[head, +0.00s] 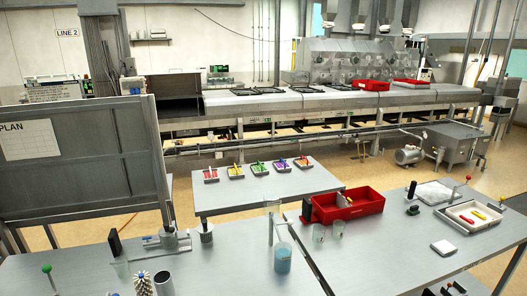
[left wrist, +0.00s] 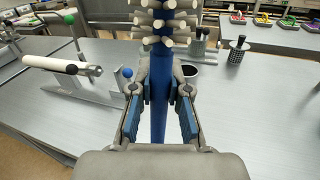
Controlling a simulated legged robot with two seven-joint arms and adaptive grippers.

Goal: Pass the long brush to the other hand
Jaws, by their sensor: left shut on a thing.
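The long brush has a blue shaft (left wrist: 159,105) and a head of thick pale bristles (left wrist: 165,22). In the left wrist view the shaft stands between the fingers of my left gripper (left wrist: 159,110), which is shut on it, with the bristles above the fingers. In the head view only the bristly top of the brush (head: 143,284) shows, at the bottom edge; the shaft and my left gripper are out of that picture. My right gripper is not seen in either view.
A dark-mouthed cup (head: 163,284) stands near the brush. A green-knobbed stand (head: 47,268) is at left; a beaker of blue liquid (head: 282,257) stands right of the brush. A red bin (head: 345,204) sits on the right table. Bare tabletop lies between cup and beaker.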

